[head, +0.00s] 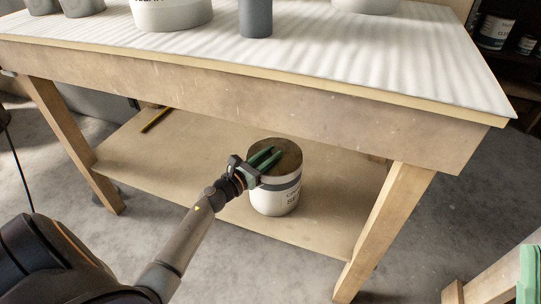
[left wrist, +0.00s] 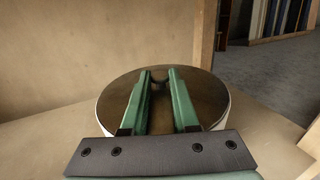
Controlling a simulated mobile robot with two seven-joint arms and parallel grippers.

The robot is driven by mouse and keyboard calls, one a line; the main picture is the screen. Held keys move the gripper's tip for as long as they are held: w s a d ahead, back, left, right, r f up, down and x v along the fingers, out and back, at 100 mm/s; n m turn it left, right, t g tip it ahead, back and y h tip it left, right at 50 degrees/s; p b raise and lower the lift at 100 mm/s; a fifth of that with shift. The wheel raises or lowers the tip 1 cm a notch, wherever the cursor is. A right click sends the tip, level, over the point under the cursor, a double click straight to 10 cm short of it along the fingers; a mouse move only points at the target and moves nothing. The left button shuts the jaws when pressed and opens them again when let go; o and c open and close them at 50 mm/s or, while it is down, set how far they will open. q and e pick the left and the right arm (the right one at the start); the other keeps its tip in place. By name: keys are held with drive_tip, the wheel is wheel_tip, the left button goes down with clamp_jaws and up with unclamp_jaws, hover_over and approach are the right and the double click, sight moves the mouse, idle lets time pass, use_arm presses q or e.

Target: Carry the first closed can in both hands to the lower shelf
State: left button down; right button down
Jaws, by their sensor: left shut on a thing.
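The closed can (head: 276,197) is white with a dark band and a dark brown lid. It is upright at the lower shelf (head: 190,168), near its front edge. I cannot tell whether its base touches the board. My left gripper (head: 266,158) reaches over the lid from the front left, its green fingers shut on a small dark part at the lid's middle. In the left wrist view the fingers (left wrist: 160,85) lie over the lid (left wrist: 122,92), with that dark part between their tips.
The tabletop (head: 300,50) overhangs the shelf and carries a large white can (head: 172,14) and dark containers (head: 255,18). A wooden leg (head: 385,230) stands right of the can. The shelf's left part is mostly clear. An unclear green thing (head: 529,275) is at the right edge.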

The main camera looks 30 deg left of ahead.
use_arm(q)
drive_tip(key=c, duration=0.7)
unclamp_jaws()
drive_tip(key=shift+f, duration=0.1)
